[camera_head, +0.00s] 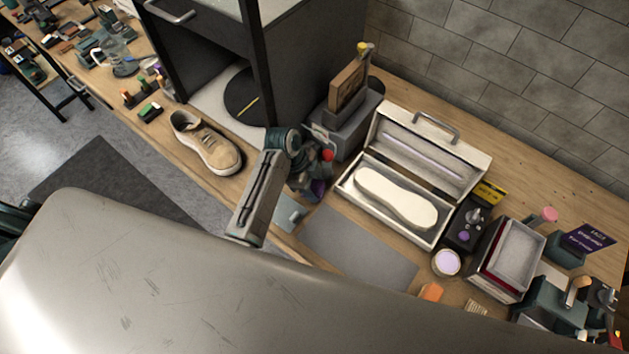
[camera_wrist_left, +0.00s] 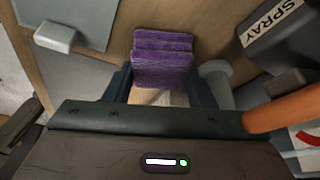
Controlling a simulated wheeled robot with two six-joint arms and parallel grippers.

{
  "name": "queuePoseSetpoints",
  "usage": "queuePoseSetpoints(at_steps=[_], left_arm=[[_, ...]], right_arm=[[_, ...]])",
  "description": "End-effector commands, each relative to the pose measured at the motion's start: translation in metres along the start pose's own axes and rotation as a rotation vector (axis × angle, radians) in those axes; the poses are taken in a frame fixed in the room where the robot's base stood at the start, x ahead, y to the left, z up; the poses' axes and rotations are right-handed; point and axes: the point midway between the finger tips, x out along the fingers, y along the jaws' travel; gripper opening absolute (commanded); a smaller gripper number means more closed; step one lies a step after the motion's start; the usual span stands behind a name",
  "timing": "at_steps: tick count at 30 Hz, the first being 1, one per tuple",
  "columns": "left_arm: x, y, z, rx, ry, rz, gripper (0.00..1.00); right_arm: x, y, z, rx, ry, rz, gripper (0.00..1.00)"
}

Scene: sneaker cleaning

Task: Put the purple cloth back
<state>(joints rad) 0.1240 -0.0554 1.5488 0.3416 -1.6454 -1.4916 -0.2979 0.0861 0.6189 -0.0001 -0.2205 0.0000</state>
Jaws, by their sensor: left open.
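The purple cloth (camera_wrist_left: 163,60) shows in the left wrist view as a folded stack with several ridges. It stands just ahead of my left gripper (camera_wrist_left: 166,88), whose two dark fingers are apart on either side of its lower edge. I cannot tell whether the fingers touch it. My right gripper is not in view.
A beige sneaker (camera_head: 205,142) stands left of my arm. A grey mat (camera_head: 358,248) and an open white case (camera_head: 440,160) with a sole lie right.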

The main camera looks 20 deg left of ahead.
Motion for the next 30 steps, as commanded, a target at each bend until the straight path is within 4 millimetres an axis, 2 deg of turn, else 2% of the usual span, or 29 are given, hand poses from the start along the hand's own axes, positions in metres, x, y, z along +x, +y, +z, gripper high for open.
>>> queuePoseSetpoints(at_steps=[1, 3, 12, 16, 22, 30], left_arm=[[0.001, 0.001, 0.001, -0.002, -0.002, 0.003, 0.58], [0.001, 0.001, 0.001, -0.002, -0.002, 0.003, 0.71], [0.0, 0.001, 0.001, -0.002, -0.002, 0.002, 0.72], [-0.008, 0.0, 0.002, 0.0, -0.003, -0.001, 0.72], [-0.045, -0.001, 0.003, 0.001, -0.004, -0.004, 0.72], [-0.099, 0.0, 0.002, 0.0, -0.004, -0.002, 0.72]], right_arm=[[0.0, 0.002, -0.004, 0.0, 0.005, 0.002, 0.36], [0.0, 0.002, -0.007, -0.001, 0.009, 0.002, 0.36], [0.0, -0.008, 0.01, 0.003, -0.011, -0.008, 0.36], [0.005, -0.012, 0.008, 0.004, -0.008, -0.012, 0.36], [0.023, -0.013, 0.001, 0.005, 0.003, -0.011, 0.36], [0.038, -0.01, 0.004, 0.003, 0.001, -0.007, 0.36]])
